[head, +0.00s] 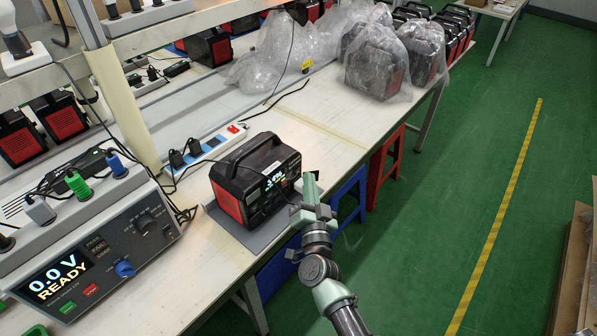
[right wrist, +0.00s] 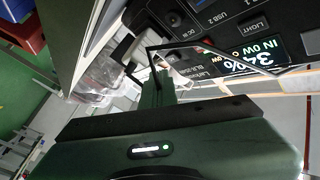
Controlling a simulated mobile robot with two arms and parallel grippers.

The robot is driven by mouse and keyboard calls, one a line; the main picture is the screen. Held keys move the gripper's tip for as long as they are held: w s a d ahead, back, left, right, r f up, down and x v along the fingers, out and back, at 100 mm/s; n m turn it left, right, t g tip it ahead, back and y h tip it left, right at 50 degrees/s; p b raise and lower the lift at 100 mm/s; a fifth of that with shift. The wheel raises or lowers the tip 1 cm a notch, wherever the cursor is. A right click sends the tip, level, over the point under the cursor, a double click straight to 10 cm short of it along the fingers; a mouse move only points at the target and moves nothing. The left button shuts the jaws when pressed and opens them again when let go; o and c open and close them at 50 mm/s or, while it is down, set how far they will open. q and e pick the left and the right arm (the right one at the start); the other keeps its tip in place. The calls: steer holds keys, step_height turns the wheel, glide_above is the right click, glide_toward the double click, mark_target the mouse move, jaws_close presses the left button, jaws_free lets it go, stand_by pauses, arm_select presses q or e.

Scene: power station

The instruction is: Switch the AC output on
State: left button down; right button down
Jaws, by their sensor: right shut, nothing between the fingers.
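The power station (head: 232,190), a black box with red side panels and a top handle, stands on a grey mat (head: 243,233) near the table's front edge. Its display is lit; in the right wrist view the display (right wrist: 250,55) shows upside down and reads about 34% and IN 0W. Labels such as USB 2 and LIGHT show on its panel (right wrist: 215,22). I cannot make out the AC output button. My right gripper (head: 311,186) is shut and empty in front of the panel's right part; its fingers also show in the right wrist view (right wrist: 157,80). My left gripper is out of view.
A test unit (head: 128,240) reading 0.0 V READY stands left. A power strip (head: 205,147) with plugs and a cable lies behind the station. Bagged units (head: 375,70) stand farther back. Blue (head: 349,195) and red (head: 386,160) stools stand under the table.

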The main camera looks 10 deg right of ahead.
steer(key=shift+w+a, duration=0.1)
stand_by(0.5)
steer(key=shift+w+a, duration=0.2)
steer(key=shift+w, duration=0.1)
steer(key=shift+w+a, duration=0.2)
steer(key=shift+w, duration=0.05)
stand_by(0.7)
steer(key=shift+s+d+p, duration=0.35)
steer(key=shift+s+d, duration=0.15)
steer(key=shift+s, duration=0.15)
steer(key=shift+s, duration=0.1)
steer(key=s+d+p, duration=0.1)
steer(key=s+d, duration=0.1)
steer(key=s+d+p, duration=0.1)
steer(key=s, duration=0.1)
steer(key=shift+s+d, duration=0.3)
steer(key=shift+d, duration=0.05)
